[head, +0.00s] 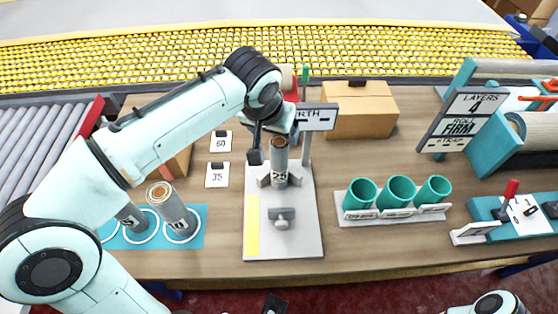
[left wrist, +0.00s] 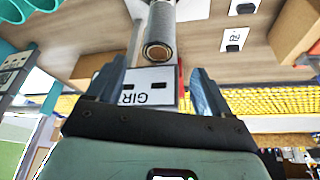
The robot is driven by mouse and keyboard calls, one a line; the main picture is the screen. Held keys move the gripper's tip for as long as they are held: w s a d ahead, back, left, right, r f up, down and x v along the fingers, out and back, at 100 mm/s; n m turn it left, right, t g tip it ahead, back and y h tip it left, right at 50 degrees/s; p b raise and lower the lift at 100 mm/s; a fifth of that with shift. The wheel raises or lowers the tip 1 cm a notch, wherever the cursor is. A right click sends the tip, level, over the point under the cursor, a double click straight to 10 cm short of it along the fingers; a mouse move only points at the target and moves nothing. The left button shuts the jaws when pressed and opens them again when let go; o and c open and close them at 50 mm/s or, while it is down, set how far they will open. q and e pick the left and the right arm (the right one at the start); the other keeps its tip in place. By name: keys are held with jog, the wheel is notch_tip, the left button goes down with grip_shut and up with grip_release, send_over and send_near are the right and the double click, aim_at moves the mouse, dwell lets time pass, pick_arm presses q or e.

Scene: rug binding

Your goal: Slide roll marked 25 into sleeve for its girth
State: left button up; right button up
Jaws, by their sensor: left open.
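The roll marked 25 (head: 279,164) is grey with a brown core and stands upright between the grey jaws of the girth gauge, on its pale board (head: 290,238). Its end also shows in the left wrist view (left wrist: 159,50). My left gripper (head: 268,143) is open at the upper part of this roll; in the left wrist view its fingers lie apart with the roll's end just beyond the fingertips, and I cannot tell whether they touch it. Three teal sleeves (head: 399,190) stand in a white rack to the right, their openings facing up; their labels are too small to read.
Two other rolls stand on a blue mat (head: 196,240) at the left, one marked 40 (head: 173,209). A GIRTH sign (head: 318,117) rises behind the gauge. A cardboard box (head: 361,112) stands behind. A LAYERS sign (head: 468,118) and teal machine are at right. Bare table separates gauge and sleeves.

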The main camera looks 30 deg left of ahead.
aim_at(278, 142)
pick_arm(q)
jog(key=x, duration=0.5)
jog(key=shift+s, duration=0.1)
jog(key=b+x, duration=0.1)
jog(key=x, duration=0.4)
jog(key=shift+d+f, duration=0.2)
jog(key=c, duration=1.4)
